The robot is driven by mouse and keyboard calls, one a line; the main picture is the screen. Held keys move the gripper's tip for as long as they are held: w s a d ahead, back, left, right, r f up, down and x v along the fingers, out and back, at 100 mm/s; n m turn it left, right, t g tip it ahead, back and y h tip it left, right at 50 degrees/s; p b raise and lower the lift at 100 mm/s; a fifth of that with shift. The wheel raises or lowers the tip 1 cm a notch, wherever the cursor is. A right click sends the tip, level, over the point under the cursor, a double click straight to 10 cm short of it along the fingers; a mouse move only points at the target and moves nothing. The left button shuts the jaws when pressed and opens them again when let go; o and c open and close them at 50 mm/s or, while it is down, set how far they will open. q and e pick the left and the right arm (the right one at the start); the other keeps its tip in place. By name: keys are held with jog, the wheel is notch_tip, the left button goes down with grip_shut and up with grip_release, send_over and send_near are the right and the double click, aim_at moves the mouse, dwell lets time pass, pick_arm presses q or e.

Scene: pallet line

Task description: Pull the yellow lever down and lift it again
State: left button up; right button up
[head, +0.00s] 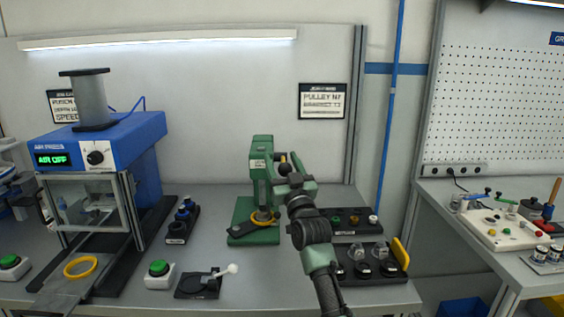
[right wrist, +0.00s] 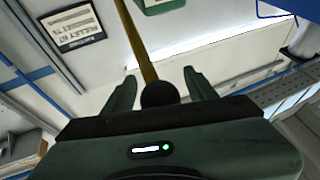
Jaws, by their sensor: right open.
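The yellow lever (right wrist: 140,40) is a narrow bar ending in a black ball knob (right wrist: 160,94) in the right wrist view. My right gripper (right wrist: 160,76) is open, with one finger on each side of the knob. The knob sits low between the fingers, close to the palm; I cannot tell whether they touch it. In the head view my right gripper (head: 294,175) is at the front right of the green press (head: 262,170) and hides most of the lever. A yellow ring (head: 262,218) sits on the press base. My left gripper is not in view.
A blue air press (head: 140,135) stands at the left. Green buttons (head: 158,268), a loose yellow ring (head: 81,266) and a black fixture with a white-tipped handle (head: 198,285) are at the front. Small-part trays (head: 350,222) stand right of the press, near my arm.

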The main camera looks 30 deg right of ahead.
jog(key=shift+c, duration=0.4)
grip_shut()
dwell(1.0)
